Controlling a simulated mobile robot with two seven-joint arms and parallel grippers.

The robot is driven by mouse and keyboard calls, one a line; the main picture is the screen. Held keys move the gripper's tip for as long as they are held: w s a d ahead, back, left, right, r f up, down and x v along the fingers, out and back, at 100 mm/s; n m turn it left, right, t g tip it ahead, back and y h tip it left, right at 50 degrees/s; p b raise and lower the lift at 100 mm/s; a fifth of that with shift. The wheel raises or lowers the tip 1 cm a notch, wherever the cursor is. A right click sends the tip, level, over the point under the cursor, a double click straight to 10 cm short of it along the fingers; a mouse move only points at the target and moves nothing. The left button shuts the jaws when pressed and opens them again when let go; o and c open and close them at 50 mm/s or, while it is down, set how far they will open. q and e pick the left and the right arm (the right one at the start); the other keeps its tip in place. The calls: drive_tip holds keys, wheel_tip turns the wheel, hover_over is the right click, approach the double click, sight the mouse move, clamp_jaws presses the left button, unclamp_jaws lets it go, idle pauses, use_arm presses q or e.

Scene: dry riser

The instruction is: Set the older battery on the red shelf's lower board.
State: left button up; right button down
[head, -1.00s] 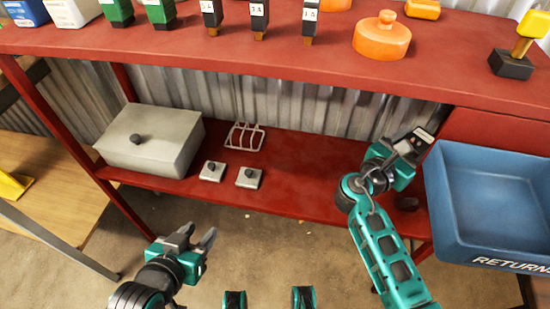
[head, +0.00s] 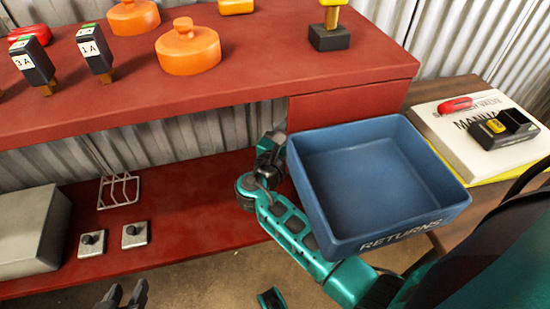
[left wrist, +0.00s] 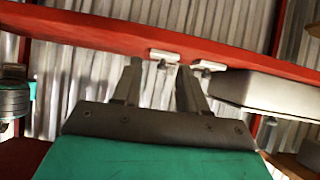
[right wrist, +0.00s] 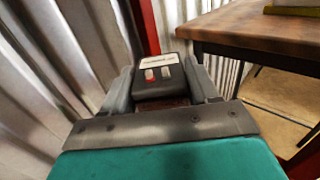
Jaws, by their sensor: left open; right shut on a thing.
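The red shelf's lower board (head: 185,205) runs under the red top board (head: 200,95). My right arm reaches in above the lower board at its right end. My right gripper (right wrist: 162,88) is shut on a dark battery (right wrist: 158,68) with a white label and a red and a white mark on its end. In the head view the battery is hidden, and I cannot tell whether it touches the board. My left gripper (head: 125,296) is open and empty in front of the shelf, low in the head view; its fingers also show in the left wrist view (left wrist: 158,85).
A blue returns bin (head: 455,195) stands close right of my right arm. A grey box (head: 35,235), a wire rack (head: 118,190) and two small knobbed blocks (head: 92,243) are on the lower board's left. A side table (head: 430,92) bears manuals (head: 470,118).

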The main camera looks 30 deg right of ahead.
wheel_tip(320, 180, down, 4)
drive_tip(key=shift+f+b, duration=0.25)
drive_tip(key=shift+b, duration=0.7)
drive_tip(key=shift+f, duration=0.4)
wheel_tip(320, 180, down, 3)
drive_tip(key=shift+f+b, duration=0.15)
drive_tip(key=shift+b, duration=0.9)
use_arm(q)
drive_tip(key=shift+w+d+f+h, duration=0.3)
drive_tip(key=shift+w+d+f, duration=0.1)
drive_tip(key=shift+d+f, duration=0.35)
use_arm(e)
drive_tip(key=shift+c, duration=1.4)
unclamp_jaws()
drive_tip(key=shift+f, duration=0.2)
use_arm(q)
drive_tip(key=shift+f, duration=0.15)
drive_tip(key=shift+s+a+f, duration=0.1)
drive_tip(key=shift+s, duration=0.05)
use_arm(e)
drive_tip(key=shift+r, duration=0.1)
